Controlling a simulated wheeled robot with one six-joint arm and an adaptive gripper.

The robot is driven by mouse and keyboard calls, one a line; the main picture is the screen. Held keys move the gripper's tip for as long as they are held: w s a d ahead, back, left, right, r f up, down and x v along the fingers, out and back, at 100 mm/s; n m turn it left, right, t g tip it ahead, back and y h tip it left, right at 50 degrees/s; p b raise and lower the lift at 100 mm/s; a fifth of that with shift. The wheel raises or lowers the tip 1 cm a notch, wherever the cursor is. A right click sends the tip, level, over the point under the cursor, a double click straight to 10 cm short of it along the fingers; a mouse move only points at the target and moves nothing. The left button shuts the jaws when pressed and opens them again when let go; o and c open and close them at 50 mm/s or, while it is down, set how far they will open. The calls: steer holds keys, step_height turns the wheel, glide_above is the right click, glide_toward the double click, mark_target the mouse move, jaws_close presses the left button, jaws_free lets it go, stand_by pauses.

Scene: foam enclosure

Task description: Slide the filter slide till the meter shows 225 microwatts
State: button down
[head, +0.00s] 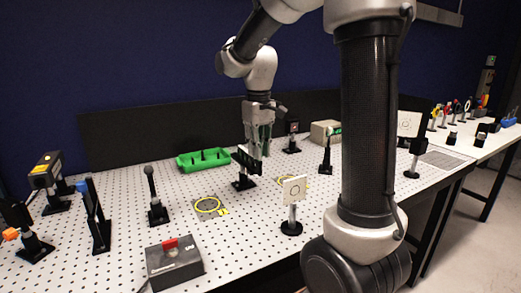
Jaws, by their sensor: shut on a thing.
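My gripper (259,151) reaches down over the middle of the perforated optical table. Its fingers are at a black slide-like part on a post mount, which I take to be the filter slide (241,157), and are shut on it. The fingers hide part of the slide, and its marks are too small to make out. A beige box with a green display, which looks like the meter (322,128), stands behind and to the right. Its reading is too small to read, and a black post mount stands partly in front of it.
A green tray (203,160) lies left of my gripper. A white target card (293,189) on a post stands in front. A dark box with a red switch (174,263) sits at the front edge. Several post mounts stand at left. My arm hides part of the table's right side.

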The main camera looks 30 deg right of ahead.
steer(key=shift+w, duration=0.4)
steer(key=c, duration=1.5)
jaws_free()
steer(key=shift+o, duration=0.9)
step_height(320, 180, up, 12)
